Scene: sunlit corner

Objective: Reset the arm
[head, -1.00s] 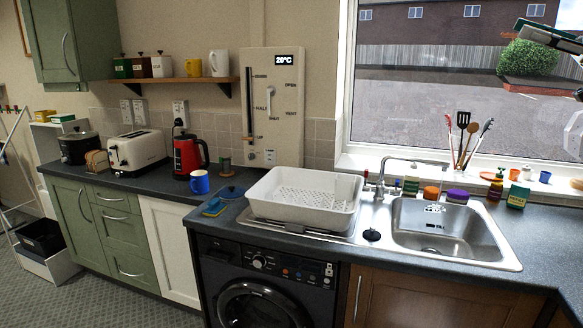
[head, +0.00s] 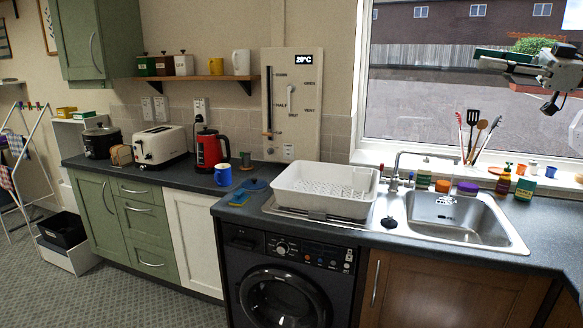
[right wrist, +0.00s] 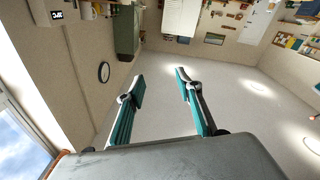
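My right gripper (head: 483,58) is at the upper right of the head view, in front of the window and high above the sink. Its fingers point left. In the right wrist view the two teal-and-dark fingers (right wrist: 160,80) stand well apart with nothing between them, so it is open and empty. My left gripper is in neither view.
A steel sink (head: 510,238) and white dish rack (head: 290,200) are on the dark counter. A red kettle (head: 209,150), blue mug (head: 223,175) and toaster (head: 160,143) stand further left. Utensils (head: 476,137) stand upright by the window. The air around the gripper looks clear.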

